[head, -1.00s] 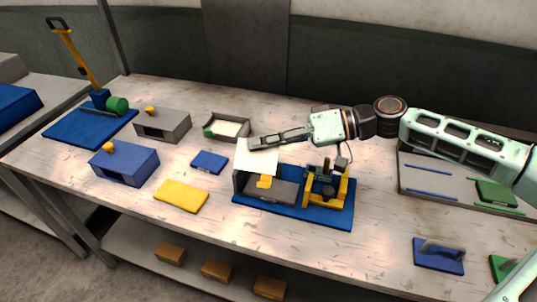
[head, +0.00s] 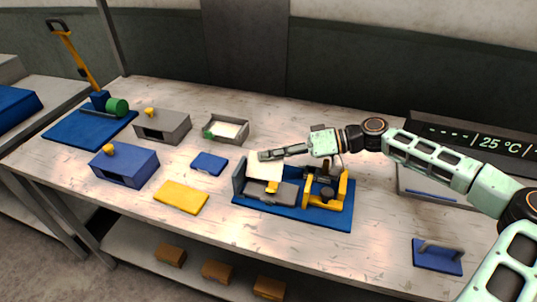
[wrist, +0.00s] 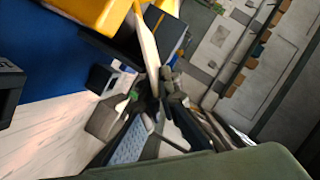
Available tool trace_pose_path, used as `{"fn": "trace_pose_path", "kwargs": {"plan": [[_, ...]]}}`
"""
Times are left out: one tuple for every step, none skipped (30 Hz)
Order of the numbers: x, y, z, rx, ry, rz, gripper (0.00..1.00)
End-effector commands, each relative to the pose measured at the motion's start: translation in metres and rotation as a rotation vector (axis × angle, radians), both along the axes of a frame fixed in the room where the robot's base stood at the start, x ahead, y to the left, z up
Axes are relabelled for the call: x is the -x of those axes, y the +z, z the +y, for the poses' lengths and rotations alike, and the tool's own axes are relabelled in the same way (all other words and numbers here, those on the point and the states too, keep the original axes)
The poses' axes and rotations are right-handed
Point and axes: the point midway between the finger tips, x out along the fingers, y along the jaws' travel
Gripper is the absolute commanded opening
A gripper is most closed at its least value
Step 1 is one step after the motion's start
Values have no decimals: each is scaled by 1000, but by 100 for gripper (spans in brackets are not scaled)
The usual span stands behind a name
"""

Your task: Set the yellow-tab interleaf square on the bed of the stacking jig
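The interleaf is a cream sheet (head: 265,168), with what looks like its yellow tab (head: 271,187) at its near edge. My gripper (head: 270,155) is shut on the sheet's far edge. The sheet sits over the left part of the stacking jig (head: 330,220), which has a blue base, a grey upright at left and a yellow frame at right. The grey bed (head: 287,191) shows partly beyond the sheet; whether they touch is unclear. In the wrist view the sheet (wrist: 148,42) appears nearly edge-on at the dark fingertips (wrist: 160,80).
A grey tray (head: 244,138) with a white sheet and green tab lies behind-left. Left are a small blue plate (head: 209,162), yellow plate (head: 181,197), blue box (head: 135,170) and grey box (head: 175,128). A blue handled plate (head: 438,260) lies right.

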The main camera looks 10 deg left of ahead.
Motion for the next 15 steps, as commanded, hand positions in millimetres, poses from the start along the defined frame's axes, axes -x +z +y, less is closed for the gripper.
{"fn": "trace_pose_path", "kwargs": {"plan": [[0,0,0,0,0,0,0],[0,-1,0,0,0,0,0],[0,-2,0,0,0,0,0],[0,-4,0,0,0,0,0],[0,-5,0,0,0,0,0],[0,-5,0,0,0,0,3],[0,-4,0,0,0,0,6],[0,-4,0,0,0,0,10],[0,-3,0,0,0,0,14],[0,-3,0,0,0,0,17],[0,-3,0,0,0,0,21],[0,-3,0,0,0,0,22],[0,-3,0,0,0,0,22],[0,-3,0,0,0,0,22],[0,-3,0,0,0,0,22]]}}
